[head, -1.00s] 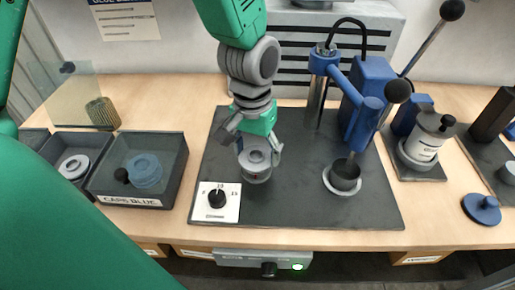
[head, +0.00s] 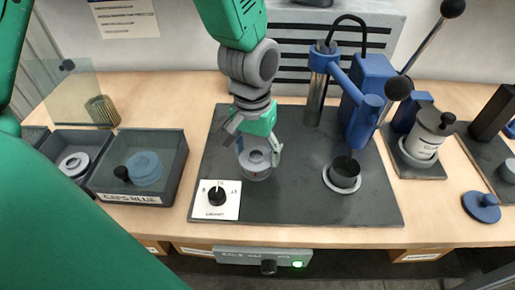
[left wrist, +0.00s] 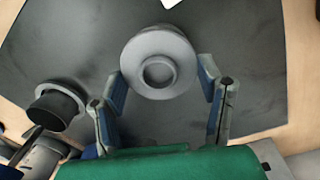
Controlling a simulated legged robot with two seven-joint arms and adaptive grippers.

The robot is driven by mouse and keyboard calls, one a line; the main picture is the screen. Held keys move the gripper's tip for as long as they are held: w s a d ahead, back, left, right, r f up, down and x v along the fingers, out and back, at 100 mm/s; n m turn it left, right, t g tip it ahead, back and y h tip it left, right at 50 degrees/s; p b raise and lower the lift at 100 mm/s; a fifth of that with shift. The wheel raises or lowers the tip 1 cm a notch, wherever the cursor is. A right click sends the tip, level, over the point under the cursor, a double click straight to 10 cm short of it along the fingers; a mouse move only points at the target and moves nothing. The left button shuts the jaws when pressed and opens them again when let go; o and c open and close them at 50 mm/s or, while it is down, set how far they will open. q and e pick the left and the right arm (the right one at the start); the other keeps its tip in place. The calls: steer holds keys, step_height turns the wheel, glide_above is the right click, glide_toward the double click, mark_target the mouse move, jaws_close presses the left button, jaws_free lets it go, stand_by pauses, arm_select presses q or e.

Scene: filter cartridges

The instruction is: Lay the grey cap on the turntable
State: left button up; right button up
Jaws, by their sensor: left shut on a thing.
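The grey cap (head: 256,158) is a round piece with a raised ring in its middle. My left gripper (head: 257,153) is shut on it, with a finger on each side. The cap also shows in the left wrist view (left wrist: 159,72), between the fingertips of the left gripper (left wrist: 165,88). The turntable (head: 257,176) is a grey round plate on the dark mat, directly under the cap and mostly hidden by it. I cannot tell whether the cap touches it. My right gripper is not in view.
A dial panel (head: 217,199) sits in front left of the turntable. A blue lever press (head: 365,100) and a dark cup (head: 344,173) stand to the right. A clear-lidded bin of blue caps (head: 180,165) and an open bin (head: 48,150) are left. A blue cap (head: 482,207) lies far right.

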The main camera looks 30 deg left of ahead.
arm_select(q)
steer(key=o, duration=1)
steer(key=r, duration=1.1)
steer(key=shift+a+r, duration=0.35)
steer(key=shift+r, duration=0.05)
